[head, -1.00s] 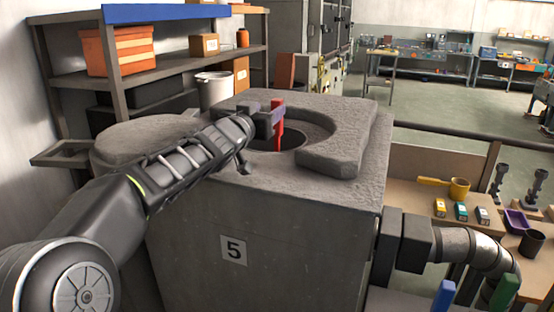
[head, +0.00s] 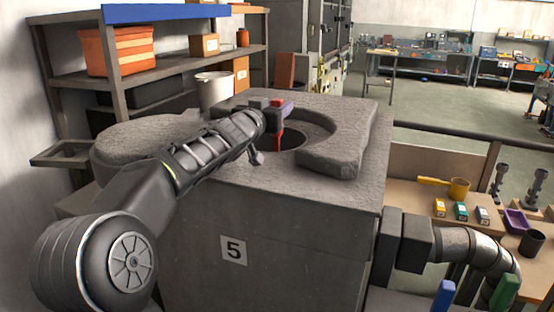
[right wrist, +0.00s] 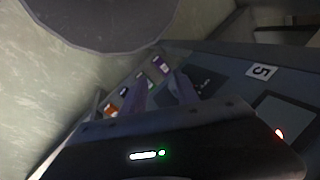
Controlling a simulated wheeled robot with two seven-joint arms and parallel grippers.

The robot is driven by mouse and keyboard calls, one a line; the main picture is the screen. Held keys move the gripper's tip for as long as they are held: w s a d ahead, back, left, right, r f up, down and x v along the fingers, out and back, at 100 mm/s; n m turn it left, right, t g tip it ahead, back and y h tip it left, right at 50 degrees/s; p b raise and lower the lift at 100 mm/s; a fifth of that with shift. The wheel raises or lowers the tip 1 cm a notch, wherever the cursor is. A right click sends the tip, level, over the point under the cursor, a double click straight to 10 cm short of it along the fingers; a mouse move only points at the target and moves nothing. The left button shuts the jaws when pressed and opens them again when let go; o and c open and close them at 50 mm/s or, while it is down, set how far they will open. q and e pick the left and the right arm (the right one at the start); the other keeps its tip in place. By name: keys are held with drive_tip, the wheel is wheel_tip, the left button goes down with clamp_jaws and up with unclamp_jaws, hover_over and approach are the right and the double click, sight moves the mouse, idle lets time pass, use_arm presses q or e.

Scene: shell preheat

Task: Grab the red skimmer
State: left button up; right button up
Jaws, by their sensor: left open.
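The red skimmer (head: 280,139) stands upright in the round opening on top of the furnace block marked 5 (head: 283,210). Its lower part is hidden in the opening. A bit of red also shows above my left gripper (head: 277,108). That gripper is open at the skimmer's upper part, with its jaws beside or around it; I cannot tell whether they touch it. In the right wrist view my right gripper (right wrist: 160,92) has its two fingers apart and nothing visible between them.
A thick grey curved lid (head: 345,145) lies partly around the opening. A shelf with an orange crate (head: 118,50) stands at the back left, near a white bucket (head: 214,90). A bench with a yellow ladle (head: 459,188) and small boxes is on the right.

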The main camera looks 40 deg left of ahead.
use_arm(q)
drive_tip(key=shift+c, duration=0.4)
clamp_jaws()
idle(0.9)
